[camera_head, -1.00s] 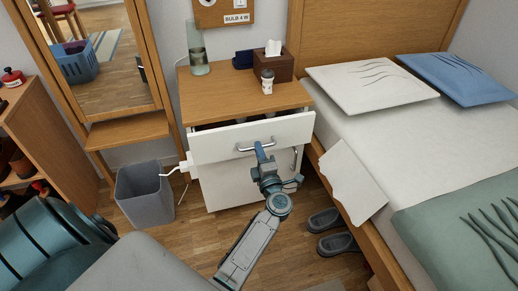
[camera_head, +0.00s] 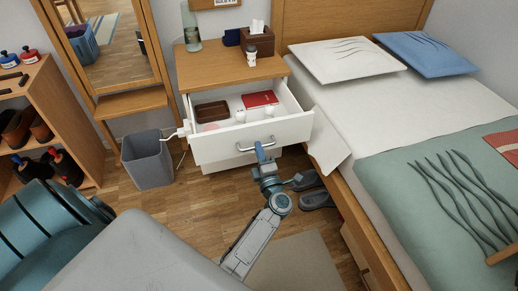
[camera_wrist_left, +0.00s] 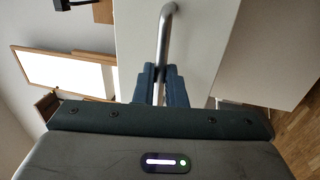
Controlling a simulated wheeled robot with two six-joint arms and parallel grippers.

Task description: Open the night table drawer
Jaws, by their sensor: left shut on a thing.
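The night table (camera_head: 215,66) has a wooden top and white drawers. Its top drawer (camera_head: 220,146) is pulled well out. Inside lie a brown tray (camera_head: 211,111), a red book (camera_head: 260,98) and small white items. My left gripper (camera_head: 261,152) is shut on the metal drawer handle (camera_head: 246,148), near the handle's right end. In the left wrist view the gripper's fingers (camera_wrist_left: 161,85) close around the handle bar (camera_wrist_left: 165,40) in front of the white drawer face (camera_wrist_left: 200,45). My right gripper is not in view.
A grey bin (camera_head: 148,162) stands left of the night table, near a white plug and cable. The bed (camera_head: 335,110) runs along the right, with slippers (camera_head: 312,198) on the floor beside it. A shoe shelf (camera_head: 65,110) stands at left.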

